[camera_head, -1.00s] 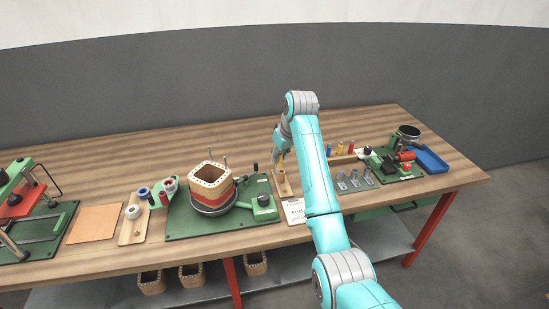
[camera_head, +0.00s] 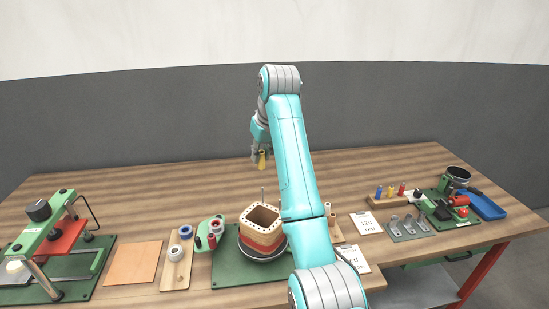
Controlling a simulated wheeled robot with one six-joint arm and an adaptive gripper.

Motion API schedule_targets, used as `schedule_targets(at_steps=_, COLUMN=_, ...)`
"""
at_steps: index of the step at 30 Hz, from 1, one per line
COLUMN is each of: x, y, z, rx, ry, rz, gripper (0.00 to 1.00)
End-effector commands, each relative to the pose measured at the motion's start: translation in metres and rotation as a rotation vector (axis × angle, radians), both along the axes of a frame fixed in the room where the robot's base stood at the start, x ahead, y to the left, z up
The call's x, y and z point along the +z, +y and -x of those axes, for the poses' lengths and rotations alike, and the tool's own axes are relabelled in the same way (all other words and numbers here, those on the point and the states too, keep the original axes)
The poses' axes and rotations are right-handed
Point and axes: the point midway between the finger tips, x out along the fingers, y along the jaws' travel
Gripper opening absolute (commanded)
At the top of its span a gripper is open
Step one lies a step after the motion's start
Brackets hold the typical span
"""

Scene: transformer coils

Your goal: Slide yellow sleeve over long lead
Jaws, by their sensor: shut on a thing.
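My gripper (camera_head: 260,153) is shut on a yellow sleeve (camera_head: 262,162) and holds it upright in the air, beyond and above the coil. The coil (camera_head: 262,228), a square winding with a pale holed top flange and red and dark bands, stands on a round turntable on a green base. One thin upright lead (camera_head: 263,195) shows at its far side, below the sleeve and apart from it. My arm covers the coil's right side, so a second lead cannot be seen.
A wooden rack (camera_head: 386,203) with blue, yellow and red sleeves is at the right, near metal lugs (camera_head: 408,229), a green tool board (camera_head: 440,215) and a blue tray (camera_head: 487,206). Spools and a green press (camera_head: 45,235) stand left. The table behind the coil is clear.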

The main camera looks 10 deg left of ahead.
Motion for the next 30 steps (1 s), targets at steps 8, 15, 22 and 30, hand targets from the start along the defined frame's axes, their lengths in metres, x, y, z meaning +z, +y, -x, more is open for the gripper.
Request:
schedule_targets(at_steps=8, x=-0.014, y=-0.001, z=0.000, rx=-0.001, ry=0.001, rz=0.000, gripper=0.10)
schedule_targets(at_steps=15, x=-0.034, y=-0.001, z=0.000, rx=-0.001, ry=0.000, rz=0.000, gripper=0.10)
schedule_targets(at_steps=22, x=-0.051, y=-0.001, z=0.000, rx=0.000, ry=0.000, rz=0.000, gripper=0.10)
schedule_targets(at_steps=30, x=-0.057, y=-0.001, z=0.000, rx=0.000, ry=-0.001, rz=-0.001, gripper=0.10)
